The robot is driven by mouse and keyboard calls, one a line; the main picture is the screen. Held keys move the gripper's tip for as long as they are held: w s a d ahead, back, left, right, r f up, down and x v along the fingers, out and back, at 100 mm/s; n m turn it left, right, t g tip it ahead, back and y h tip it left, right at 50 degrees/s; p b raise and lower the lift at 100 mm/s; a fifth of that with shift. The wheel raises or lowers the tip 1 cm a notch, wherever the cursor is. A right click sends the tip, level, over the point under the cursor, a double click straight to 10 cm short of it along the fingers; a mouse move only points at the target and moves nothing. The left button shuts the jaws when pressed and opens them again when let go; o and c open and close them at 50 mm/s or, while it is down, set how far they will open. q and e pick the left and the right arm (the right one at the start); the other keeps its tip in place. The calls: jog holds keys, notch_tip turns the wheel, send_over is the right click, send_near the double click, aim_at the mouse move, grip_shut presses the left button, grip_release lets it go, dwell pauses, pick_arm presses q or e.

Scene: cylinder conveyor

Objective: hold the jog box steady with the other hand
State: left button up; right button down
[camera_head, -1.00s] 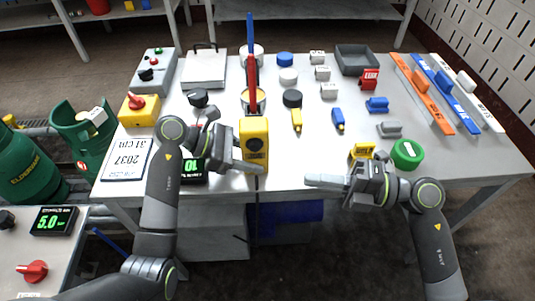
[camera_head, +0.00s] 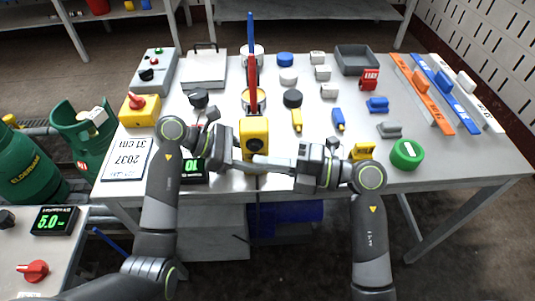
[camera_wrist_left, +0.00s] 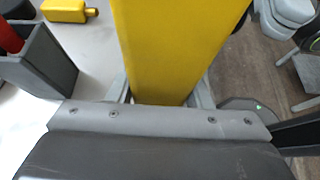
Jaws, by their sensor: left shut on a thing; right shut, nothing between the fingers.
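The yellow jog box (camera_head: 254,129), with a dark round knob on its face, stands upright at the front edge of the table. My left gripper (camera_head: 236,158) is shut on it from the left. In the left wrist view the jog box (camera_wrist_left: 178,45) fills the space between the fingers, and its far end is cut off. My right gripper (camera_head: 257,163) is shut and empty, its fingers pointing left at the lower part of the box. I cannot tell whether they touch it. The fingers hide the lower edge of the box.
A green round thing (camera_head: 406,154) and a small yellow block (camera_head: 363,151) lie right of my right gripper. A green-lit display (camera_head: 192,168) is partly behind my left arm. Several small parts cover the table behind.

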jog(key=shift+w+d, duration=0.1)
jog(key=shift+w, duration=0.85)
jog(key=shift+w, duration=0.65)
pick_arm(q)
jog(key=shift+o, duration=0.2)
pick_arm(e)
jog(key=shift+w+f, duration=0.1)
jog(key=shift+w, duration=0.2)
pick_arm(q)
jog(key=shift+d+r, duration=0.1)
dwell(1.9)
jog(key=shift+c, duration=0.2)
pick_arm(e)
send_near(260, 149)
jog(key=s, duration=0.1)
jog(key=s+d, duration=0.1)
jog(key=s, duration=0.2)
jog(key=shift+d, duration=0.3)
